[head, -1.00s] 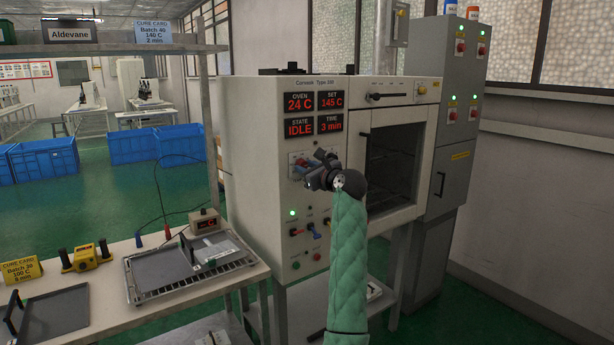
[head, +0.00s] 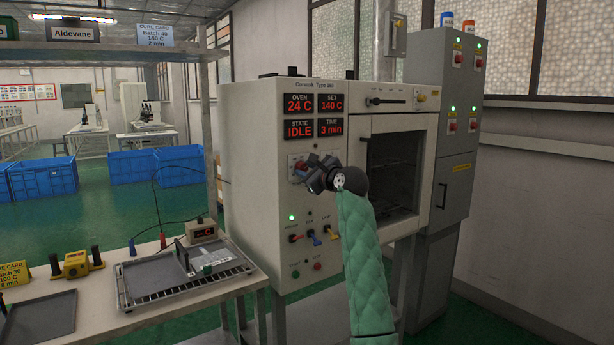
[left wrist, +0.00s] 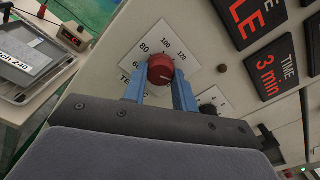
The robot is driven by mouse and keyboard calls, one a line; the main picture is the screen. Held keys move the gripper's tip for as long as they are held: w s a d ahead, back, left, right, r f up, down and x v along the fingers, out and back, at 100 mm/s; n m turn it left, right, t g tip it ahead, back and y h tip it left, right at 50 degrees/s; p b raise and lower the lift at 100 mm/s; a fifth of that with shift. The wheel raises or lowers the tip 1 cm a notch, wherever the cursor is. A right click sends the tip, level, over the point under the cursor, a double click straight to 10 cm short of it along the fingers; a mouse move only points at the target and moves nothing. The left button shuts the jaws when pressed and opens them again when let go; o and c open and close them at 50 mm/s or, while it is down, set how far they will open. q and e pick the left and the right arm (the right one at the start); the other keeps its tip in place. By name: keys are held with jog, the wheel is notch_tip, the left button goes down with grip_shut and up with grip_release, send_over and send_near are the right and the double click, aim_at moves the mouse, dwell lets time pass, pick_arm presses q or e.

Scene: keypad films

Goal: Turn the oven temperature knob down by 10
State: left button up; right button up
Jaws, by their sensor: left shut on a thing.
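The oven (head: 262,130) is a pale cabinet with red displays on its front. The SET display (head: 332,103) reads 140 C and the OVEN display (head: 299,104) reads 24 C. The red temperature knob (left wrist: 161,68) sits on a white dial plate with numbers such as 60, 80, 100 and 120. My left gripper (left wrist: 160,84) has its blue fingers on both sides of the red knob and is shut on it. In the head view my left gripper (head: 312,172) is at the panel below the displays and largely hides the knob. My right gripper is not in view.
A second, dark knob (left wrist: 211,107) is close beside my left gripper. Coloured switches (head: 312,236) sit lower on the panel. A bench with a tray (head: 150,278) stands at the left.

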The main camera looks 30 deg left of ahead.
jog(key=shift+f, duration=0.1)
pick_arm(q)
jog(key=o, duration=1)
jog(key=shift+c, duration=0.2)
jog(key=shift+d, duration=0.1)
jog(key=shift+s+d, duration=0.1)
jog(key=shift+d, duration=0.15)
jog(key=b+v, duration=0.1)
jog(key=v, duration=0.6)
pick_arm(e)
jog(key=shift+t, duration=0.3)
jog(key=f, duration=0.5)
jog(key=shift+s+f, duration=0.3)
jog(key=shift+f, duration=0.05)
